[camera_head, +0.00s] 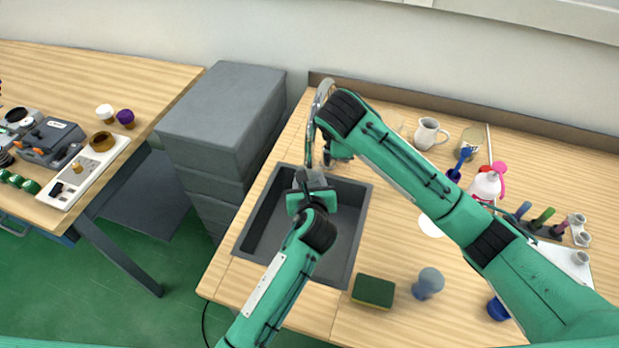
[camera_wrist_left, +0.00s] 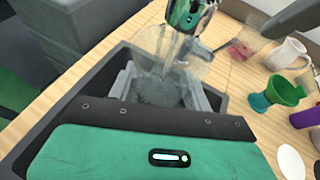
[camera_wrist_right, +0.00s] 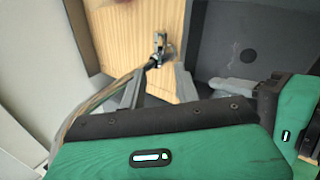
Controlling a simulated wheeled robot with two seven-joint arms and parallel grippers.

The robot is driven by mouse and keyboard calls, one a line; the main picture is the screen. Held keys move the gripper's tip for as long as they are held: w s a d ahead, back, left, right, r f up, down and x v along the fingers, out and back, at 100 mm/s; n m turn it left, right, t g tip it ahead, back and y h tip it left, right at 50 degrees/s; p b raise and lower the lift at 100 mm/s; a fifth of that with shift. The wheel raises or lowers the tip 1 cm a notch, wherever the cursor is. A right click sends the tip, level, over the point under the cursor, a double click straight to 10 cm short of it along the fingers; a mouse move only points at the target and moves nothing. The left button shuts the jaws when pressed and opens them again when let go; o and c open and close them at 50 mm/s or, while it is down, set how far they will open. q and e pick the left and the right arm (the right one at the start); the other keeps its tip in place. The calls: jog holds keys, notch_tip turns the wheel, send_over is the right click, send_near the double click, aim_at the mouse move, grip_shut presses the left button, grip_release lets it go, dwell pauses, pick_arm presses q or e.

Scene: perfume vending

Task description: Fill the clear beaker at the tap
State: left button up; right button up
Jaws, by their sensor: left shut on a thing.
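The clear beaker (camera_wrist_left: 160,72) is between the fingers of my left gripper (camera_wrist_left: 160,98), which is shut on it over the dark sink (camera_head: 252,243). In the head view my left gripper (camera_head: 308,180) is at the sink's back part, below the curved metal tap (camera_head: 311,128); the beaker is hard to make out there. I cannot tell whether it holds water. My right gripper (camera_wrist_right: 157,88) is open, its fingers on either side of a small metal tap handle (camera_wrist_right: 158,48). I cannot tell whether they touch it. In the head view, my right forearm partly hides the tap area.
A sponge (camera_head: 373,291) and a blue-grey stopper-like object (camera_head: 428,283) lie near the front edge. Grey drawers (camera_head: 215,120) stand left of the sink.

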pick_arm(q)
jog(key=s, duration=0.7)
jog(key=shift+d, duration=0.2)
pick_arm(e)
jog(key=w+f+m, duration=0.2)
jog(key=f+m, duration=0.1)
jog(key=m, duration=0.3)
jog(key=w+d+f+m+g, duration=0.1)
jog(key=w+f+m, duration=0.1)
jog(key=m, duration=0.4)
jog(key=w+d+f+m+y, duration=0.1)
jog(key=w+f+m, duration=0.1)
jog(key=f+m, duration=0.2)
jog(key=shift+f+m+g, duration=0.25)
jog(key=shift+m+g, duration=0.15)
jog(key=shift+m, duration=0.5)
